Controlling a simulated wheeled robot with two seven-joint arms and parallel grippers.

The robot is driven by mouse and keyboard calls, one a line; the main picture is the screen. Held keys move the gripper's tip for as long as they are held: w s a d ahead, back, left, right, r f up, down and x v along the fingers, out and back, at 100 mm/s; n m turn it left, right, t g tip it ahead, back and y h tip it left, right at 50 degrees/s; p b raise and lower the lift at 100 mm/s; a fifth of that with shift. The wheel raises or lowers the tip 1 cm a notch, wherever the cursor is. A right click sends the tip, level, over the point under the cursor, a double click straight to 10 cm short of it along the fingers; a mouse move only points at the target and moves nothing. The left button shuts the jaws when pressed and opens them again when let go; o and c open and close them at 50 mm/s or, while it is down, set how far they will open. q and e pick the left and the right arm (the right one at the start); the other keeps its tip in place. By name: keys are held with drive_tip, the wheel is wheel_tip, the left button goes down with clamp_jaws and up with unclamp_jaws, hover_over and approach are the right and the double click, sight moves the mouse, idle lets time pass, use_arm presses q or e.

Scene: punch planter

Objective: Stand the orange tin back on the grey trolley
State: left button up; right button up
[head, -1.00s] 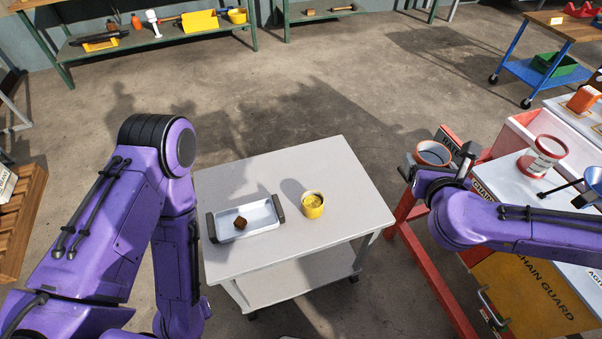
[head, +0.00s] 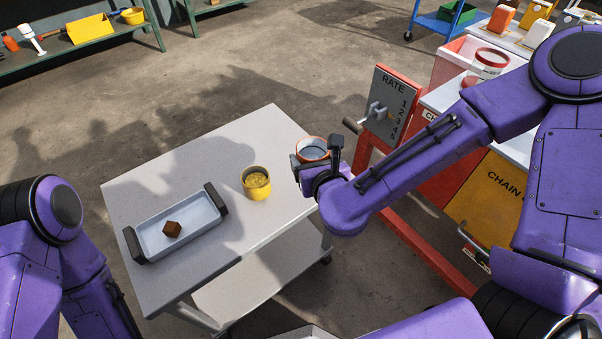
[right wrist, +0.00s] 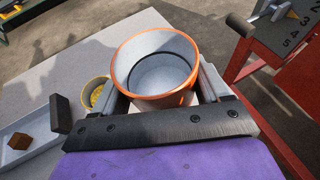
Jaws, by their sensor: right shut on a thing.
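The orange tin (head: 313,146) is upright, with an orange rim and a grey inside that looks empty. My right gripper (head: 312,162) is shut on it, with a finger on either side. The right wrist view shows the tin (right wrist: 155,75) between the fingers of the right gripper (right wrist: 160,95). The tin is at the right edge of the grey trolley (head: 262,130) in the head view. I cannot tell whether its base touches the top. My left arm shows at the lower left, but its gripper is out of view.
A yellow cup (head: 256,183) with yellow contents stands on the trolley. Left of it is a tray (head: 197,212) with black handles and a brown cube (head: 172,229). A red stand with a RATE panel (head: 391,105) is just right of the tin. The trolley's far part is clear.

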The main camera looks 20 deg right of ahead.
sight(307, 153)
drive_tip(key=w+f+b, duration=0.1)
drive_tip(key=b, duration=0.3)
drive_tip(key=shift+w+f, duration=0.1)
drive_tip(key=shift+f, duration=0.2)
drive_tip(key=w+p, duration=0.2)
drive_tip(key=shift+w, duration=0.3)
drive_tip(key=w+f, duration=0.5)
drive_tip(key=shift+w+d+f+b, duration=0.15)
drive_tip(key=shift+w+f+b, duration=0.1)
drive_tip(key=shift+w+b, duration=0.1)
drive_tip(key=shift+w+f, duration=0.2)
drive_tip(key=shift+f, duration=0.1)
drive_tip(key=f, duration=0.3)
drive_tip(key=shift+w+f+b, duration=0.3)
drive_tip(key=shift+f, duration=0.05)
use_arm(q)
wheel_tip(307, 153, down, 5)
drive_tip(key=shift+f, duration=0.2)
